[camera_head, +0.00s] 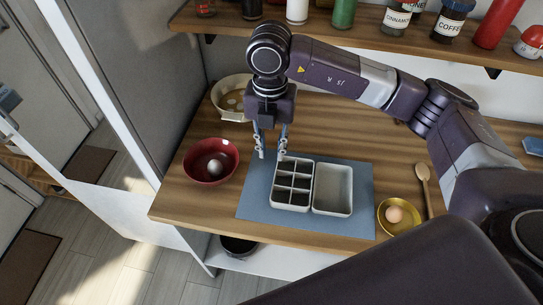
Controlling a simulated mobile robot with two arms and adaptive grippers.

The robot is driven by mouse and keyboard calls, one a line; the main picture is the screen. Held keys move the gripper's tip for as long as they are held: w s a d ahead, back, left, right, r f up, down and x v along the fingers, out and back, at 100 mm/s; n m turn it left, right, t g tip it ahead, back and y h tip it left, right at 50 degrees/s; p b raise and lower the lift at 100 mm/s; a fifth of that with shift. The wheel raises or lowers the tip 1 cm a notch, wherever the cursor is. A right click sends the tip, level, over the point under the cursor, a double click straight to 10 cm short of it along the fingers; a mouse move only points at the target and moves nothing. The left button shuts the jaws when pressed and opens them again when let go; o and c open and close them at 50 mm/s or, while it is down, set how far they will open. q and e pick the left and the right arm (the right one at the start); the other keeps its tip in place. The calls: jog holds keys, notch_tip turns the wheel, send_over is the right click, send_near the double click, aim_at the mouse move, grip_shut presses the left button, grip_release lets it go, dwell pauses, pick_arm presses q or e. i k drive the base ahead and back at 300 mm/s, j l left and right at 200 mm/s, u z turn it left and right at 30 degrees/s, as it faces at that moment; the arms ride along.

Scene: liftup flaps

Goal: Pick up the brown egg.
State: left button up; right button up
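The brown egg (394,214) lies in a small gold bowl (414,223) at the right front of the wooden counter. My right gripper (270,153) points down at the back left edge of the blue mat, between the red bowl and the divided tray. Its two fingers are apart with nothing seen between them. It is well to the left of the brown egg. A white egg (214,167) lies in the red bowl (190,174) at the left. My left gripper is not in view.
A white tray with small compartments (292,208) and an open white tray (333,212) stand on the blue mat (258,212). A wooden spoon (424,175) lies right of the gold bowl. A cream colander (222,91) stands behind. A jar shelf (365,35) runs above.

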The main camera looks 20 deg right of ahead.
aim_at(395, 215)
jog(key=z, duration=1.9)
